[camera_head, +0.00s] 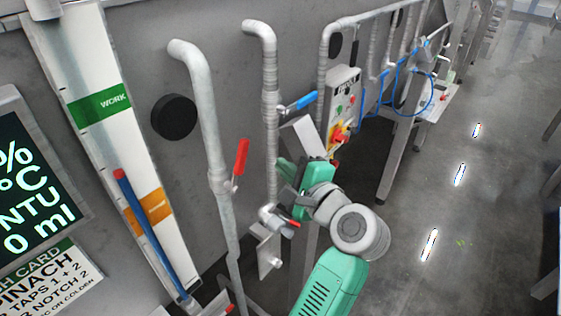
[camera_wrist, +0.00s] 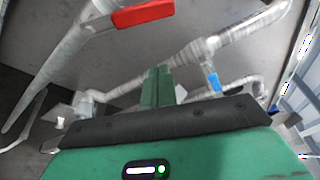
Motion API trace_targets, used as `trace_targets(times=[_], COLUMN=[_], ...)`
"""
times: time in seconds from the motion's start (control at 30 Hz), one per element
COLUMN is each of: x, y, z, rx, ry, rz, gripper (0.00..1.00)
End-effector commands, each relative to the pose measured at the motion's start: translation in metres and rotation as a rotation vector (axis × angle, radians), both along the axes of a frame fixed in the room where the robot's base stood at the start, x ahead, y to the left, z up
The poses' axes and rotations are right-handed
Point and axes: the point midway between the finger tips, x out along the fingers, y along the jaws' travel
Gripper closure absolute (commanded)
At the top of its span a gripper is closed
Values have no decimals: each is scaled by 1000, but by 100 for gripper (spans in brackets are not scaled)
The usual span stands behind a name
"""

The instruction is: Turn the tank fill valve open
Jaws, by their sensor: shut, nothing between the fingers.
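Several lever valves sit on the grey wall pipes; no label I can read tells which is the tank fill valve. A red lever (camera_head: 240,158) stands steeply on the left pipe (camera_head: 210,130). A blue lever (camera_head: 302,101) sticks out sideways from the middle pipe (camera_head: 270,90). My gripper (camera_head: 284,170) is shut and empty, near the middle pipe and below the blue lever. In the wrist view its green fingers (camera_wrist: 158,86) are together, with a blue lever (camera_wrist: 213,81) to their right and a red lever (camera_wrist: 143,14) above left. Contact with the pipe cannot be told.
A control box (camera_head: 342,100) with a red-and-yellow knob is just right of my gripper. A lower red-handled fitting (camera_head: 280,218) lies below it. A gauge strip (camera_head: 125,130), a blue tube (camera_head: 150,235) and a display (camera_head: 30,180) stand left. Open floor (camera_head: 470,150) lies right.

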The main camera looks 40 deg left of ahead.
Motion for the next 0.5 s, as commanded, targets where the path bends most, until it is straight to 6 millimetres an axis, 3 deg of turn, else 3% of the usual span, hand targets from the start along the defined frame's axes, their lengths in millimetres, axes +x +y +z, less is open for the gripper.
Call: trace_targets(times=[0.3, 0.5], x=[26, -1], y=[64, 66], z=[-6, 5], rx=[1, -1], ry=[0, -3], rz=[2, 0], gripper=[100, 100])
